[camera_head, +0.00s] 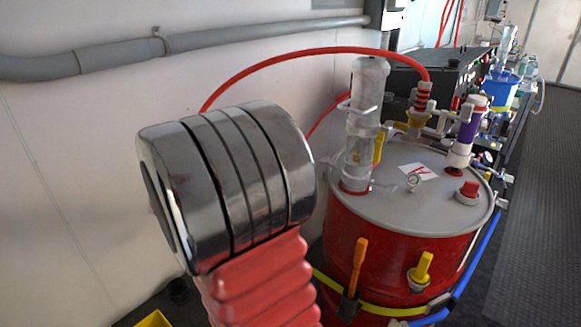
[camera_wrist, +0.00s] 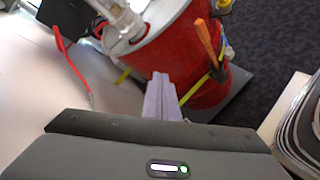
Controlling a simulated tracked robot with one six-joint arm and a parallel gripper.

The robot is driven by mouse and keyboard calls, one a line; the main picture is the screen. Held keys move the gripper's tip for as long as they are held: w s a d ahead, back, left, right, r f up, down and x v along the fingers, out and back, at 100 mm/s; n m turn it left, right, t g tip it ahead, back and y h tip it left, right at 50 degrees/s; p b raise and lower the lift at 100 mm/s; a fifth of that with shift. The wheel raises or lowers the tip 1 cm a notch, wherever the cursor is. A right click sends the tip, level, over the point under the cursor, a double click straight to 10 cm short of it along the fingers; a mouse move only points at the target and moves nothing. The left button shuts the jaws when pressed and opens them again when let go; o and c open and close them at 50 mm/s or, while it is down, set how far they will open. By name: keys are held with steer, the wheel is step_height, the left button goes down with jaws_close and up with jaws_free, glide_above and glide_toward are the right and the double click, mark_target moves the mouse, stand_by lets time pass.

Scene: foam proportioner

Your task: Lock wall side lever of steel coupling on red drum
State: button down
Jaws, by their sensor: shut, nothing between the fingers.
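The red drum (camera_head: 385,240) with a grey lid stands right of centre in the head view. A grey metal coupling (camera_head: 358,165) with side arms surrounds the lower part of a clear upright tube on the lid. Its wall side lever is too small to make out, and I cannot tell its position. In the wrist view the drum (camera_wrist: 180,50) lies ahead, with the clear tube's base at its upper left. My gripper (camera_wrist: 160,80) has its pale fingers shut together and empty, pointing toward the drum's side. Contact with the drum is unclear. The gripper is out of the head view.
My arm covers the left centre of the head view. A red hose (camera_head: 300,52) arches from the wall to a fitting (camera_head: 424,98) behind the lid. Orange (camera_head: 358,260) and yellow (camera_head: 422,268) handles stick out from the drum's front. Dark floor (camera_head: 540,190) is open at right.

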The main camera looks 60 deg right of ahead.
mark_target(333, 165)
steer(key=w+d+f+n+h, duration=0.2)
steer(key=d+f+n+h, duration=0.2)
steer(key=d+f, duration=0.3)
steer(key=w+d+f+n+h, duration=0.2)
steer(key=d+f+n+h, duration=0.3)
steer(key=d, duration=1.2)
step_height(333, 165, down, 2)
steer(key=shift+w+f+n+t, duration=0.1)
steer(key=shift+w+n+t, duration=0.25)
steer(key=shift+n, duration=0.35)
steer(key=shift+s+d, duration=0.1)
steer(key=shift+d, duration=0.1)
steer(key=s+d+r, duration=0.2)
steer(key=d+r, duration=0.4)
steer(key=d, duration=0.3)
steer(key=shift+s+r, duration=0.2)
steer(key=shift+s, duration=0.05)
